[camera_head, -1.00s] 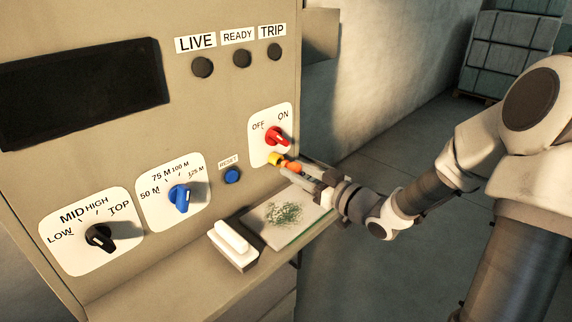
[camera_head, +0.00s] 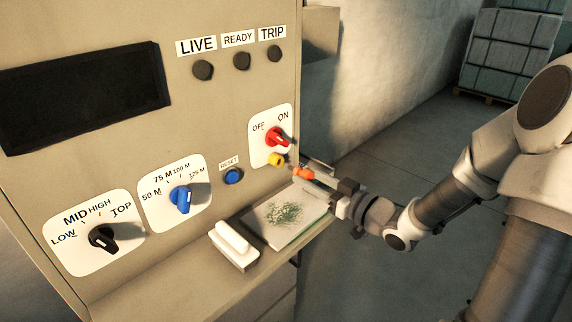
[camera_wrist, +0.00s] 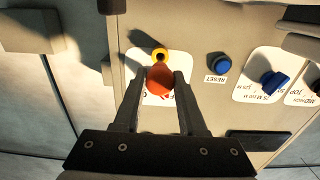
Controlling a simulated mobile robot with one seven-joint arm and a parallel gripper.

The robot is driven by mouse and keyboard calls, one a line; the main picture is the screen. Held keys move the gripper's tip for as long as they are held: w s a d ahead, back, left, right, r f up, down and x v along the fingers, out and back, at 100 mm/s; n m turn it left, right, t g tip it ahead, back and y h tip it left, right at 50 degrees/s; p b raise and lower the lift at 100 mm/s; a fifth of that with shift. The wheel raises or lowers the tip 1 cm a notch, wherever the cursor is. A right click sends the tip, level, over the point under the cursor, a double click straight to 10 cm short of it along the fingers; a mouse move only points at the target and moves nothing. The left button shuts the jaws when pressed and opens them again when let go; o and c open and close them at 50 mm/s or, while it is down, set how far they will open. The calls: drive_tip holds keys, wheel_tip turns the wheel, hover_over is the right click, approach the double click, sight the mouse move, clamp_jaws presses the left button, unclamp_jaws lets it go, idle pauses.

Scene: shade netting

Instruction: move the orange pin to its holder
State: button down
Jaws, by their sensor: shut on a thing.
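The orange pin (camera_head: 302,173) is between the fingertips of my gripper (camera_head: 306,173), which is shut on it. In the wrist view, the orange pin (camera_wrist: 159,79) shows between the two dark fingers of my gripper (camera_wrist: 160,84). A yellow round collar (camera_head: 276,159) sits on the panel below the red OFF/ON knob (camera_head: 276,136). The pin is a little to the right of the yellow collar, with a small gap. The yellow collar (camera_wrist: 160,54) appears just above the pin in the wrist view.
Below the panel is a shelf (camera_head: 200,288) with a white block (camera_head: 232,243) and a pale tray (camera_head: 316,213) with green bits lying close under my gripper. A blue RESET button (camera_head: 233,176) and blue knob (camera_head: 180,199) are left. Open floor lies right of the cabinet.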

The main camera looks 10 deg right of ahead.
sight(311, 179)
idle(0.5)
drive_tip(key=shift+p+v, duration=0.55)
drive_tip(key=shift+v, duration=1.4)
